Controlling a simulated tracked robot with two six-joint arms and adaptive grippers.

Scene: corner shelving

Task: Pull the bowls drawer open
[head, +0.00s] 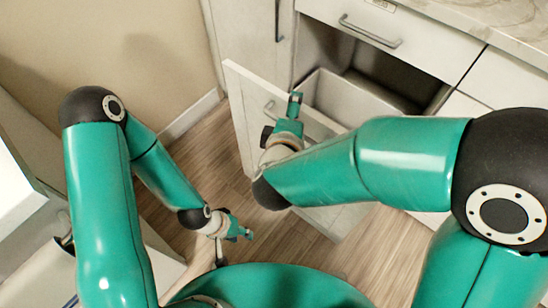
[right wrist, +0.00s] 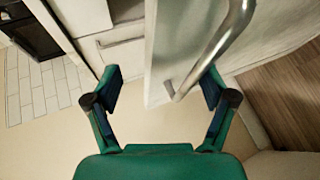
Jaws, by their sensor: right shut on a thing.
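In the head view a pale lower drawer, taken as the bowls drawer (head: 248,88), stands pulled out, its grey inside (head: 352,98) partly showing. No bowls show in the part I see. Its metal handle (head: 268,106) is on the front panel; the handle also shows close up in the right wrist view (right wrist: 213,52). My right gripper (head: 295,104) is at the panel's top edge, with its fingers on either side of the panel in the right wrist view (right wrist: 163,88). My left gripper (head: 243,232) hangs low over the floor, away from the drawer; its jaw state is unclear.
A closed drawer (head: 415,32) with a handle and a small unreadable label is above the open one, under a marble counter (head: 495,18). A tall cabinet door (head: 246,35) is to the left.

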